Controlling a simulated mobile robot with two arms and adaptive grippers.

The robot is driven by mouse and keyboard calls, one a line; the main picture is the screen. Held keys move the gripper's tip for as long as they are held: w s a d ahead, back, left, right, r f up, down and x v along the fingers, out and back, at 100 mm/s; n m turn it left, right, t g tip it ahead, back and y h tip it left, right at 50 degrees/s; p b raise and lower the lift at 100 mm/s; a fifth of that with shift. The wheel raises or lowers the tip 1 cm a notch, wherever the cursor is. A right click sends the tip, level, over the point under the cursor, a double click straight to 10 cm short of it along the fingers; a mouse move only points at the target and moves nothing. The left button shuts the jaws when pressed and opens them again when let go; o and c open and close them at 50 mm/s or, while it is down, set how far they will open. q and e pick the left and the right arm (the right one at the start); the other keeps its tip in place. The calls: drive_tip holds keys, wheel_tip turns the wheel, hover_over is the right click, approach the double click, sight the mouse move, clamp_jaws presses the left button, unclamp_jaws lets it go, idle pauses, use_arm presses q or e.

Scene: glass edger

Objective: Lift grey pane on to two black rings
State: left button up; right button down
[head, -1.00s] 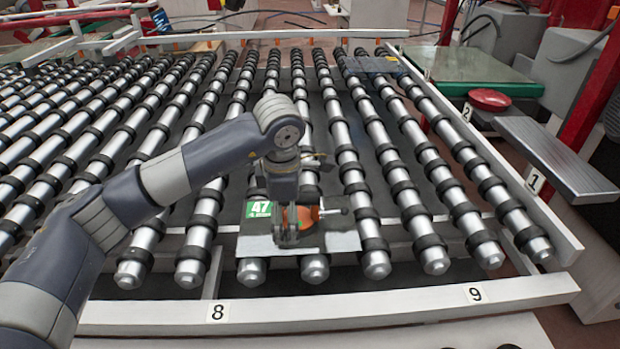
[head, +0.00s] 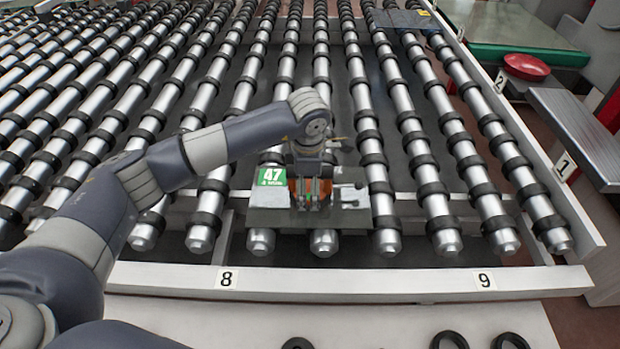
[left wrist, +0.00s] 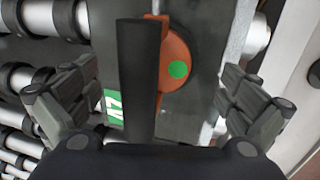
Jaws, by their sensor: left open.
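The grey pane (head: 352,219) lies flat on the front ends of the rollers and carries a green label reading 47 (head: 272,175). On the pane sits an orange suction lifter (left wrist: 178,72) with a black bar handle (left wrist: 138,85) and a green dot. My left gripper (head: 312,197) is over the lifter, fingers pointing down. In the left wrist view it is open (left wrist: 155,85), one finger on each side of the handle, with gaps to it. Black rings (head: 297,343) (head: 449,341) (head: 510,341) lie at the bottom edge, partly cut off. My right gripper is not in view.
Rows of rollers with black collars fill the conveyor behind the pane. A white front rail (head: 350,279) marked 8 and 9 runs between the rollers and the pale surface (head: 380,318) bearing the rings. A dark plate (head: 402,19) lies on the far rollers. A red disc (head: 526,66) is at right.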

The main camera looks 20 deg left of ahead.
use_arm(q)
drive_tip(key=shift+w+f+p, duration=0.15)
drive_tip(key=shift+f+p, duration=0.05)
drive_tip(key=shift+f, duration=0.55)
drive_tip(key=shift+w+f+p, duration=0.1)
drive_tip(key=shift+f+p, duration=0.1)
drive_tip(key=shift+f, duration=0.5)
drive_tip(key=shift+c, duration=0.2)
drive_tip(key=c, duration=0.9)
drive_tip(key=shift+s+r, duration=0.15)
drive_tip(key=shift+s, duration=0.15)
drive_tip(key=c, duration=1)
drive_tip(key=shift+w, duration=0.15)
drive_tip(key=shift+c, duration=0.9)
drive_tip(key=shift+a, duration=0.1)
